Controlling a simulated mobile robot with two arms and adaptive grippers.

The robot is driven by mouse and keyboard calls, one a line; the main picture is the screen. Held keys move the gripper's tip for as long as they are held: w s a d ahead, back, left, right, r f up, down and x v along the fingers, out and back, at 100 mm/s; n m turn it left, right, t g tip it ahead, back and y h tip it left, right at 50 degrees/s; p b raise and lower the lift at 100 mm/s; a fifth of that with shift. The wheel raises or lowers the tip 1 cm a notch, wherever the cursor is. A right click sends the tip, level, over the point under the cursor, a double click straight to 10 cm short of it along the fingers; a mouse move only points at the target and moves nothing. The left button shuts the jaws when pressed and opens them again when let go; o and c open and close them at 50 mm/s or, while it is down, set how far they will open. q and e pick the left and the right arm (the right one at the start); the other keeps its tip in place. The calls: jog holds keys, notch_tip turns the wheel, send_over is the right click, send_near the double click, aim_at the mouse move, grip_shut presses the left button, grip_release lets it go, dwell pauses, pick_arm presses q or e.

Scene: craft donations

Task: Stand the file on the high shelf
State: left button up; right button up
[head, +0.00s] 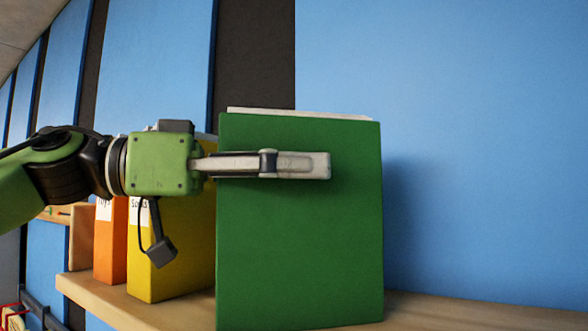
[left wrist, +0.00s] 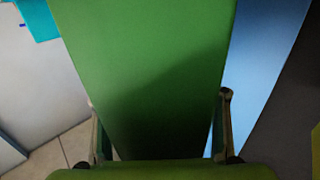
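The green file (head: 300,240) is upright in the head view, its broad cover facing me and white pages showing along its top. My left gripper (head: 300,165) reaches in from the left, with one pale finger flat against the cover. In the left wrist view the green file (left wrist: 150,60) fills the space between the two fingers (left wrist: 160,125), which are shut on it. The file is over the wooden high shelf (head: 480,309); its lower edge is near the shelf board, and I cannot tell whether it touches. My right gripper is not in view.
A yellow file (head: 170,255) and an orange file (head: 112,245) stand on the shelf to the left, beside a wooden end piece (head: 82,235). The shelf to the right is bare. A blue wall panel (head: 470,130) rises behind. Red-edged items (head: 12,315) show at lower left.

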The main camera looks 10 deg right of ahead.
pick_arm(q)
jog(key=a+b, duration=0.4)
jog(key=a, duration=0.8)
jog(key=shift+r, duration=0.15)
